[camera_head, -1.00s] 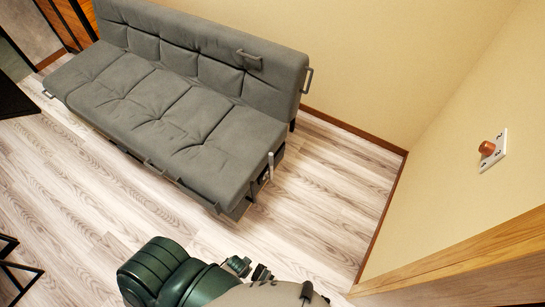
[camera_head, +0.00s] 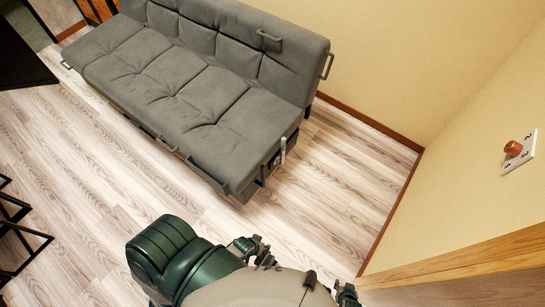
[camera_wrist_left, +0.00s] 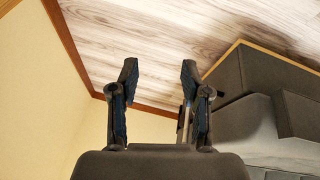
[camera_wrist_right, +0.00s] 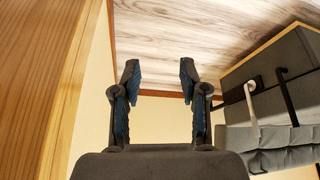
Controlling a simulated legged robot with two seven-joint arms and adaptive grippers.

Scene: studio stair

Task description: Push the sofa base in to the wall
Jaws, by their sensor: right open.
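The grey sofa's seat and base (camera_head: 195,105) run diagonally along the back wall in the head view, with the backrest (camera_head: 225,32) behind. A pale upright lever (camera_head: 283,150) stands at the seat's right end. The sofa also shows at the right of the left wrist view (camera_wrist_left: 250,115) and right wrist view (camera_wrist_right: 270,140). My left gripper (camera_wrist_left: 157,82) is open and empty, with its fingers apart. My right gripper (camera_wrist_right: 158,80) is open and empty, apart from the sofa. Dark finger parts show low in the head view, partly behind my body. Any gap behind the base is hidden.
Pale wood floor (camera_head: 110,185) is clear in front of the sofa and to its right. A wooden ledge (camera_head: 470,265) is at the lower right, below a wall switch (camera_head: 519,150). Black frames (camera_head: 15,225) stand at the left edge.

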